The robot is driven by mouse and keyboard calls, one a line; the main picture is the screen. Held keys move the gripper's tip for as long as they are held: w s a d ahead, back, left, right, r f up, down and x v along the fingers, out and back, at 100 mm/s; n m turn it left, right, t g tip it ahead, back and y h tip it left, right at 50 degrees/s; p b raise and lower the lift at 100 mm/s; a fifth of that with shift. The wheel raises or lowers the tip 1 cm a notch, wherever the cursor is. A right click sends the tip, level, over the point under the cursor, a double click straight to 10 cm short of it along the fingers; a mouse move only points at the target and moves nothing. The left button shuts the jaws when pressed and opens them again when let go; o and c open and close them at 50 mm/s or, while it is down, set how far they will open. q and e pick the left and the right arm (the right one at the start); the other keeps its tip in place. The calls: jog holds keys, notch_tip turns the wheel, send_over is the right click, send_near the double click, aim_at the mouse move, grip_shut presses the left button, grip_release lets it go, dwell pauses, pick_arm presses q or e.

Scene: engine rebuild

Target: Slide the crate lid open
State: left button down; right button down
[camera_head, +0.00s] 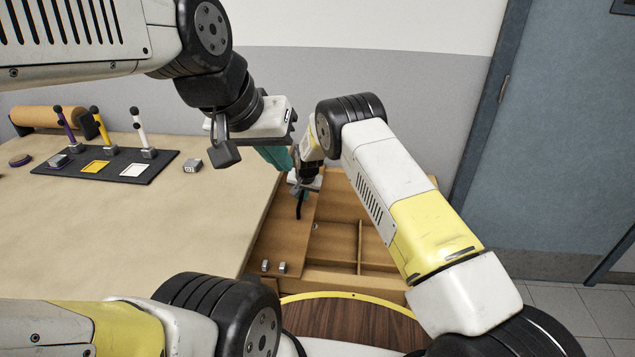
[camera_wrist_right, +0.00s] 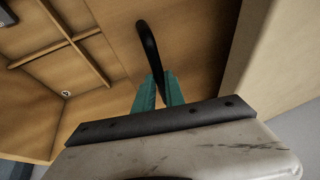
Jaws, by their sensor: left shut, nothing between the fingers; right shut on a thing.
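The wooden crate (camera_head: 345,281) stands beside the table's right edge. Its flat wooden lid (camera_head: 285,237) covers the left part, and divided compartments lie open to its right. A black curved handle (camera_head: 299,207) stands on the lid. My right gripper (camera_head: 301,188) is shut on the handle; its teal fingers grip it in the right wrist view (camera_wrist_right: 158,92), where the handle (camera_wrist_right: 148,42) bends away above them. My left gripper (camera_head: 278,158) is shut and empty, raised above the crate's far end and close to the right gripper. The arms hide the crate's far part.
A round wooden top with a yellow rim (camera_head: 345,316) lies in front of the crate. A blue door (camera_head: 555,150) is at right.

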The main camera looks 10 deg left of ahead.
jog(key=c, duration=1.4)
grip_release()
jog(key=shift+r, duration=0.1)
jog(key=v, duration=0.7)
jog(key=shift+s+r, duration=0.2)
jog(key=shift+r, duration=0.05)
jog(key=shift+d, duration=0.15)
